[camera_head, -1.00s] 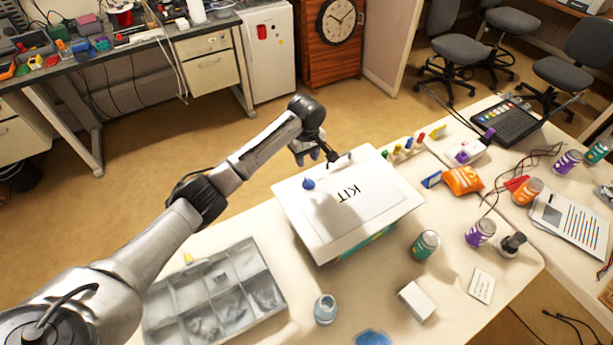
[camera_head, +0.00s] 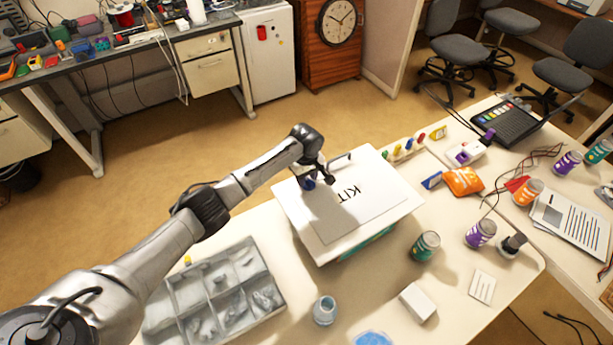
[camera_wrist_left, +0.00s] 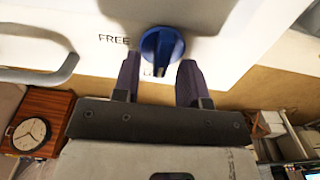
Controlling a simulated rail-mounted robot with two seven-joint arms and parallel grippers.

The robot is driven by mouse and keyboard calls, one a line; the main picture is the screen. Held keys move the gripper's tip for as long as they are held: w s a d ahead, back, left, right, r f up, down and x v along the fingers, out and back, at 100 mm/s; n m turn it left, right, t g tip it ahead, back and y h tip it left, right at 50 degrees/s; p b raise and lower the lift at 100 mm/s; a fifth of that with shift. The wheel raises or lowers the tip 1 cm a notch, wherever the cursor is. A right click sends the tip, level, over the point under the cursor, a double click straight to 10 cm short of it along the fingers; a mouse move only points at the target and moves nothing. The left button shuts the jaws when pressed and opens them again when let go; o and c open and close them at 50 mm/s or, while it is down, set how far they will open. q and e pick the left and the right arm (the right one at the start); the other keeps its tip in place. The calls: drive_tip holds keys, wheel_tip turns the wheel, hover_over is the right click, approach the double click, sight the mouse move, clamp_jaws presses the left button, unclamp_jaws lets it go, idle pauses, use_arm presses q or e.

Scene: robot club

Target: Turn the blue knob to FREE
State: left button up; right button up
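The blue knob (camera_head: 308,184) sits on the white top of the box marked KIT (camera_head: 385,205), near its left edge. My right gripper is not in view.
A handle (camera_wrist_left: 40,62) stands out from the box near FREE. A grey compartment tray (camera_head: 270,312) lies left of the box.

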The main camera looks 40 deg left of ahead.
use_arm(q)
drive_tip(key=shift+c, duration=0.3)
clamp_jaws()
drive_tip(key=shift+r, duration=0.1)
